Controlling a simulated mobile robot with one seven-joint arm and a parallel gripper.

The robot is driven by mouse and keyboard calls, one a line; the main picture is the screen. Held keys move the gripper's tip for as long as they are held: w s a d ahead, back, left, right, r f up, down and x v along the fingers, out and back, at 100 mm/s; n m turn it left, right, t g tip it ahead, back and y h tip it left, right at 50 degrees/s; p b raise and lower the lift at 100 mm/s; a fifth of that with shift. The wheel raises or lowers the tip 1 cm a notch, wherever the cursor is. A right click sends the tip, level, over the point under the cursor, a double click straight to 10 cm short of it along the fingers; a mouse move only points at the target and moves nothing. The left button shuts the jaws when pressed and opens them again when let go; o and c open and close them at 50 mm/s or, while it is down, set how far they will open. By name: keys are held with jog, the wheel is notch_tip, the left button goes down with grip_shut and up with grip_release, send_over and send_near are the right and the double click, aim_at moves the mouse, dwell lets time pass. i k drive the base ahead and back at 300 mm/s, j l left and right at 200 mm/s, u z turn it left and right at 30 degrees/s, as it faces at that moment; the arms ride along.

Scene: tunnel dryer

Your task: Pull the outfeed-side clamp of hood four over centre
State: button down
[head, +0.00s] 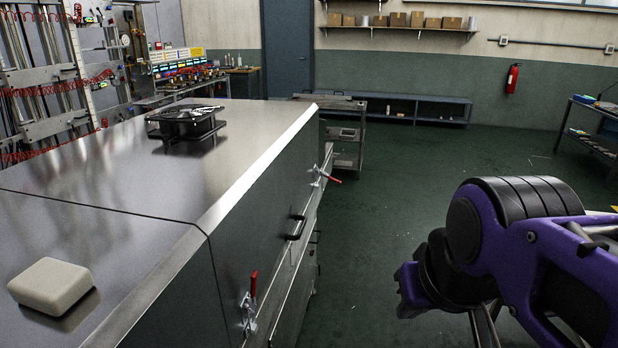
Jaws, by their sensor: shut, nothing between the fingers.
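A long metal hood (165,170) fills the left and middle of the head view, with a seam across its top. Two toggle clamps with red handles sit on its right side face. The near clamp (249,310) has its handle upright. The far clamp (320,176) has its handle sticking out to the right, close to level. I cannot tell from the picture which is the outfeed-side one or which hood is number four. My purple and black arm is at the lower right, apart from the hood. My gripper's fingertips do not show.
A black grab handle (297,228) juts from the side face between the clamps. A metal cart (347,150) stands beyond the far end. The green floor right of the hood is largely clear.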

aim_at(323, 174)
jog(key=i+l, duration=0.25)
jog(key=i, duration=0.25)
jog(key=i+l, duration=0.25)
jog(key=i, duration=0.2)
jog(key=i+l, duration=0.25)
jog(key=i, duration=0.25)
jog(key=i+l, duration=0.25)
jog(key=i, duration=0.25)
jog(key=i+l, duration=0.25)
jog(key=i, duration=0.2)
jog(key=u, duration=1.75)
jog(key=k+j+z, duration=0.1)
jog(key=j, duration=0.2)
jog(key=l, duration=0.35)
jog(key=k+z, duration=0.05)
